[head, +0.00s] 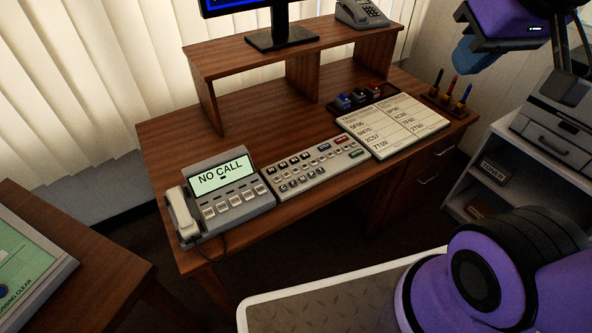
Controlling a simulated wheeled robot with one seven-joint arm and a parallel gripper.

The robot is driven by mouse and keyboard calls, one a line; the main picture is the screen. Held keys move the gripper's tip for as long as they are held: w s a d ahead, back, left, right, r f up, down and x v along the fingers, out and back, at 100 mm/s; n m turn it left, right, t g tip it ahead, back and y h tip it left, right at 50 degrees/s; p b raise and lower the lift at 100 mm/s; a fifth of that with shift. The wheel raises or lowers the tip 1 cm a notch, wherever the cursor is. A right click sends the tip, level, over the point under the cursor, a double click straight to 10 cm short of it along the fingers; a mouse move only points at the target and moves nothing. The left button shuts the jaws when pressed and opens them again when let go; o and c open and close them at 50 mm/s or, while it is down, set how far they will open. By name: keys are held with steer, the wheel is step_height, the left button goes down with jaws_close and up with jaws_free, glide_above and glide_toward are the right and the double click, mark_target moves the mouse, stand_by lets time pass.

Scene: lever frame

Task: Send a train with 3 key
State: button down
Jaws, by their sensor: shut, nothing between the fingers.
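My gripper (565,68) shows partly at the upper right, dark fingers pointing down, shut and empty, well away from the panel.
A wooden riser (292,51) carries a monitor (280,38) and another phone (361,13). A pen stand (447,100) is at the desk's right end. A printer (556,135) stands on a shelf at right. Another desk (75,255) is at left.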

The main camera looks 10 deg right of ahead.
stand_by(0.5)
steer(key=w+f+n+t, duration=0.1)
steer(key=w+f+n, duration=0.25)
steer(key=w, duration=1.15)
steer(key=n+t+y, duration=0.2)
steer(key=n+y, duration=0.2)
steer(key=n, duration=0.7)
glide_above(296, 171)
step_height(296, 171, down, 37)
steer(key=shift+a+f+n+y, duration=0.2)
steer(key=shift+f+n+y, duration=0.1)
steer(key=shift+f, duration=0.25)
steer(key=shift+f, duration=4.4)
